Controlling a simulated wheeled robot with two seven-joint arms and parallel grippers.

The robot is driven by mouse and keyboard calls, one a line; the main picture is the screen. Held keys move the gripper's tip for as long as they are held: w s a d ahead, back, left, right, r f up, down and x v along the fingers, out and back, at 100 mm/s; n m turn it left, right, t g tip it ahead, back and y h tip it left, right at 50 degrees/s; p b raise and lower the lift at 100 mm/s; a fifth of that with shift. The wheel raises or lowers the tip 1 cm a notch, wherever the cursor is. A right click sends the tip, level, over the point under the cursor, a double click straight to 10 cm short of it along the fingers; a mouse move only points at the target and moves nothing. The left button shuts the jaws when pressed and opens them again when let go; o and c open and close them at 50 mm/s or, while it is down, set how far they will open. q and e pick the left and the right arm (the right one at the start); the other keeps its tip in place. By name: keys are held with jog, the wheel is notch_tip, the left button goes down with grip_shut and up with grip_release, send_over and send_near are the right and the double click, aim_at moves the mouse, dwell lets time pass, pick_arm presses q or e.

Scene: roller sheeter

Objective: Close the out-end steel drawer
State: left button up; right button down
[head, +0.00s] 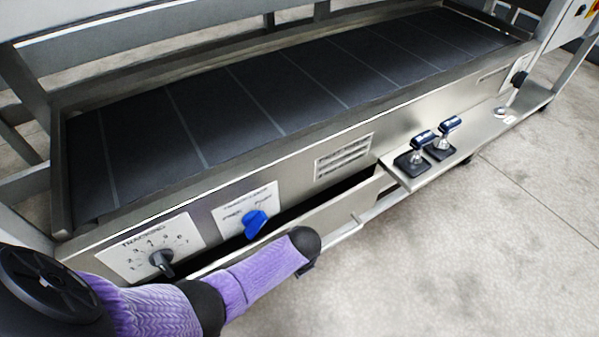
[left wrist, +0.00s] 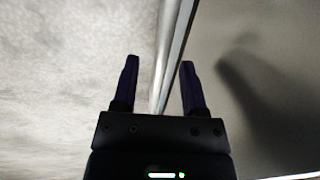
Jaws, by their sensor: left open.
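The steel drawer (head: 335,214) stands partly pulled out under the sheeter's side panel, with a dark gap showing behind its front. A pale steel rail (head: 345,234) runs along its front. My left arm reaches over the drawer's near part in the head view, and its dark end hides part of the front. In the left wrist view my left gripper (left wrist: 159,85) is open. A bright steel edge (left wrist: 172,50) runs between its two fingers; I cannot tell whether they touch it. My right gripper is not in view.
The dark belt (head: 270,95) lies above the panel. A tracking dial (head: 162,260) and a blue switch (head: 255,222) sit close to my left arm. Two joysticks (head: 420,150) stand on a ledge right of the drawer. The concrete floor (head: 460,260) in front is clear.

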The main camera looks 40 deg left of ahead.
pick_arm(q)
jog(key=shift+f, duration=0.15)
grip_shut()
dwell(1.4)
